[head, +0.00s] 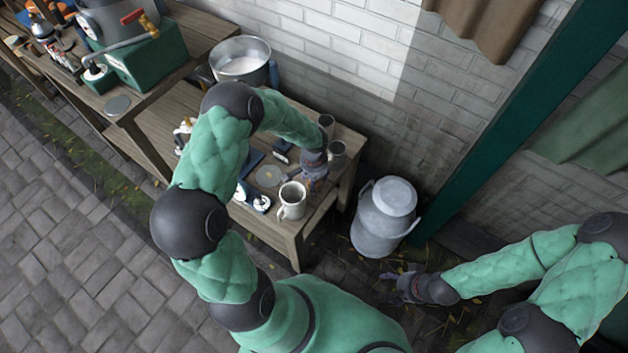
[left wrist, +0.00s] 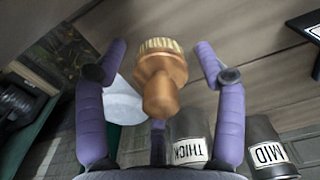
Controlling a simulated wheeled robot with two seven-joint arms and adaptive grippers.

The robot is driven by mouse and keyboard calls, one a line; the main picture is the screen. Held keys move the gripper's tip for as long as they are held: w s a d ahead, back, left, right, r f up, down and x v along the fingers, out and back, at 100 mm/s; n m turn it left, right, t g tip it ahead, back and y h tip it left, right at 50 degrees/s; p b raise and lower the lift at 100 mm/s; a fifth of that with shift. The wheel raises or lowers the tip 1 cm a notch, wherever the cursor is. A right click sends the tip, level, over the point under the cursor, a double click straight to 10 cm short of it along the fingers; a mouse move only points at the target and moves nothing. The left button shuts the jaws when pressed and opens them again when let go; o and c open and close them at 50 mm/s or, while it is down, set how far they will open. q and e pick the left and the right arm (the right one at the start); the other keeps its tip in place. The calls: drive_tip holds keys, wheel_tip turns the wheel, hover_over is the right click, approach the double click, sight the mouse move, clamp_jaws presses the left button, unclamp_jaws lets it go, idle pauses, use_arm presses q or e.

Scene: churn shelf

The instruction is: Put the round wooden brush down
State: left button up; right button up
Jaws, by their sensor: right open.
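The round wooden brush (left wrist: 161,80), with a knob handle and pale bristles, is between the fingers of my left gripper (left wrist: 160,48) in the left wrist view. The fingers are spread, with a gap on each side of the brush. Its bristle end faces the wooden planks; whether it touches them I cannot tell. In the head view my left gripper (head: 315,172) is low over the right end of the wooden bench (head: 322,207), and the brush is mostly hidden there. My right gripper (head: 398,288) is open and empty, low beside the milk can.
A white mug (head: 292,201) stands just left of my left gripper. Grey cups labelled THICK (left wrist: 188,140) and MID (left wrist: 266,148) stand close by. A metal milk can (head: 384,217) stands on the ground to the right. A metal pot (head: 240,58) is at the back.

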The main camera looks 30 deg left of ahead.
use_arm(q)
wheel_tip(320, 180, up, 12)
drive_tip(key=p, duration=0.5)
drive_tip(key=shift+d, duration=0.15)
drive_tip(key=s+d+f+n+h, duration=0.1)
drive_tip(key=s+d+f+h, duration=0.1)
drive_tip(key=s+d+f, duration=0.4)
drive_tip(key=s+d+f+n+h, duration=0.2)
drive_tip(key=s+d+f, duration=0.4)
drive_tip(key=s+d, duration=0.5)
drive_tip(key=shift+d+f, duration=0.2)
drive_tip(key=shift+d, duration=0.15)
